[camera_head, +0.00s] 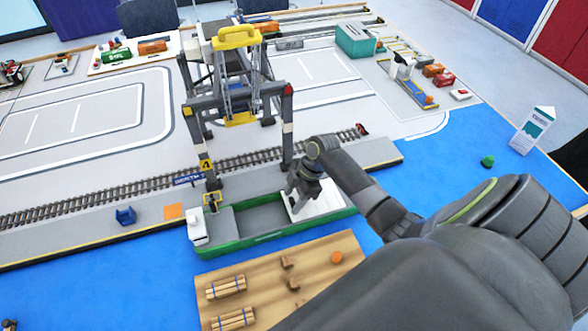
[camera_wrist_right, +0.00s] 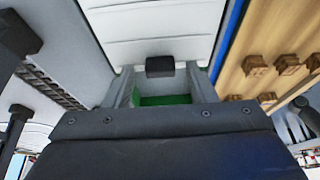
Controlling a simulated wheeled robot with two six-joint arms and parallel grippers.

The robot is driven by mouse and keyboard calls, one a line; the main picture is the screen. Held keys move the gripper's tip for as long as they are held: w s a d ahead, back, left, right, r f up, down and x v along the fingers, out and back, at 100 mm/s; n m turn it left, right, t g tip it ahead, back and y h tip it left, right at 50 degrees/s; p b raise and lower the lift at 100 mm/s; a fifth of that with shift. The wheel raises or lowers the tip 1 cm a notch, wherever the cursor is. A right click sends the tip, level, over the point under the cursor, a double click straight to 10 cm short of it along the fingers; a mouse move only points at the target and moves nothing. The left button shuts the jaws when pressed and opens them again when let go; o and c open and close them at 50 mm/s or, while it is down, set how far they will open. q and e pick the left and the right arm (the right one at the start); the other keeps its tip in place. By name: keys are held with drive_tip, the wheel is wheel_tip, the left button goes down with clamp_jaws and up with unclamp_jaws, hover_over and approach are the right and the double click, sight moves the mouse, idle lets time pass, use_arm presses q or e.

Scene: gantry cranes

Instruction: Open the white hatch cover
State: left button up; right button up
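The white hatch cover (camera_head: 322,204) lies over the right part of the green-hulled ship (camera_head: 262,242); the hold (camera_head: 258,217) to its left is uncovered. My right gripper (camera_head: 303,192) is low over the cover's left part and hides some of it. In the right wrist view the white cover (camera_wrist_right: 150,38) fills the top, with a black block (camera_wrist_right: 160,66) at its near edge and a green patch (camera_wrist_right: 165,100) below. My left gripper is not in view.
A grey gantry crane with a yellow top (camera_head: 236,38) straddles the rails (camera_head: 100,188) behind the ship. A wooden board (camera_head: 270,268) with log bundles (camera_head: 226,287) and an orange disc (camera_head: 337,257) lies in front.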

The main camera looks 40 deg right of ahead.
drive_tip(key=b+v, duration=0.2)
drive_tip(key=v, duration=1.5)
drive_tip(key=shift+r, duration=0.2)
drive_tip(key=shift+s, duration=0.1)
